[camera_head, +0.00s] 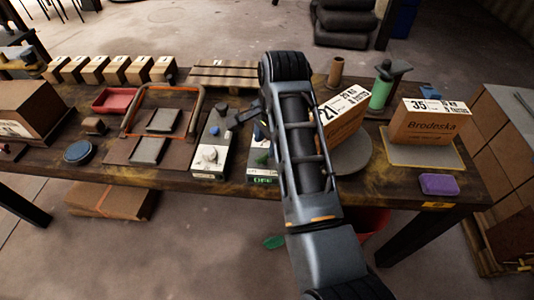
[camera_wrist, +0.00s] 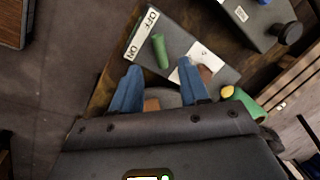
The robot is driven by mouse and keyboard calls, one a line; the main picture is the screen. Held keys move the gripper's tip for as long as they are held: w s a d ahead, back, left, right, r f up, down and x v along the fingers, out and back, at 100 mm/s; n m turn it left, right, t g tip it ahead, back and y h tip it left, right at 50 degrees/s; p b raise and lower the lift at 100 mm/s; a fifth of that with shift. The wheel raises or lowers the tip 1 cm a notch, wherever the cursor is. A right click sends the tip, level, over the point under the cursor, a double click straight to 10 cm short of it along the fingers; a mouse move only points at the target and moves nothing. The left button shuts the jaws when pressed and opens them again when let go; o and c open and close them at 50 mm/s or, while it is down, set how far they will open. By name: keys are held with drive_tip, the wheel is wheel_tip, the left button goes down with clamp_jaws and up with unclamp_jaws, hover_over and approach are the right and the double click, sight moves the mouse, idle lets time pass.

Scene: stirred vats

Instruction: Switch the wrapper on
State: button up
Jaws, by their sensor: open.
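In the wrist view, a grey switch panel (camera_wrist: 178,32) carries a white label with OFF at its upper end and ON at its lower end. A stubby green lever (camera_wrist: 160,51) stands on it beside the label; I cannot tell which setting it is at. My gripper (camera_wrist: 158,68) is open, its two blue fingers on either side of the lever's near end, nothing between them visibly held. In the head view, a panel (camera_head: 259,168) is partly hidden behind my arm. A boxed load (camera_head: 341,117) marked 21 sits on a round grey turntable (camera_head: 352,157), beside a green roll (camera_head: 380,92) on a post.
Another control box (camera_head: 209,155) with knobs stands left of my arm. A Brodeska carton (camera_head: 430,122) rests on a pale board at right, near a purple block (camera_head: 439,184). An orange-framed station (camera_head: 163,97) and a red tray (camera_head: 115,100) occupy the left.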

sight(264, 156)
drive_tip(key=f, duration=0.4)
drive_tip(key=w+f, duration=0.1)
drive_tip(key=f, duration=0.1)
drive_tip(key=shift+a+f, duration=0.2)
drive_tip(key=shift+a, duration=0.2)
drive_tip(key=shift+c, duration=0.2)
clamp_jaws()
